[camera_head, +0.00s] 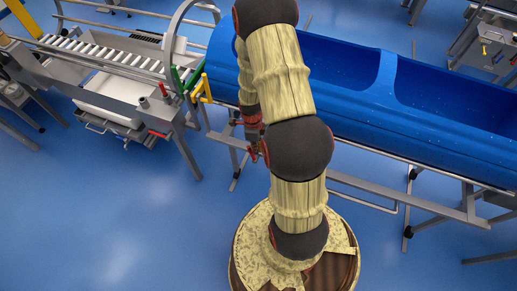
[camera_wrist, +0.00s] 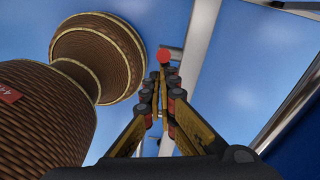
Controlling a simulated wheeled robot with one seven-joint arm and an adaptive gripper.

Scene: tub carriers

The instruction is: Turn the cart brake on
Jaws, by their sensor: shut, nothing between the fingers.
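The cart carries a long blue tub (camera_head: 345,103) on a grey metal frame (camera_head: 425,206). My gripper (camera_head: 254,153) hangs low beside the near side of the frame, under the tub's edge, partly hidden by my arm. In the wrist view my gripper (camera_wrist: 162,82) is shut and empty. A round red knob (camera_wrist: 163,55) on a short grey bar lies just beyond the fingertips. It looks like the brake handle. I cannot tell whether the fingers touch it. The knob is not clearly told apart from my gripper's red parts in the head view.
A roller conveyor (camera_head: 95,52) with a curved rail and a white tray stands at the left. A red handle (camera_head: 158,133) sticks out of its frame. Another metal stand (camera_head: 488,40) is at the top right. The blue floor (camera_head: 120,220) is clear at the lower left.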

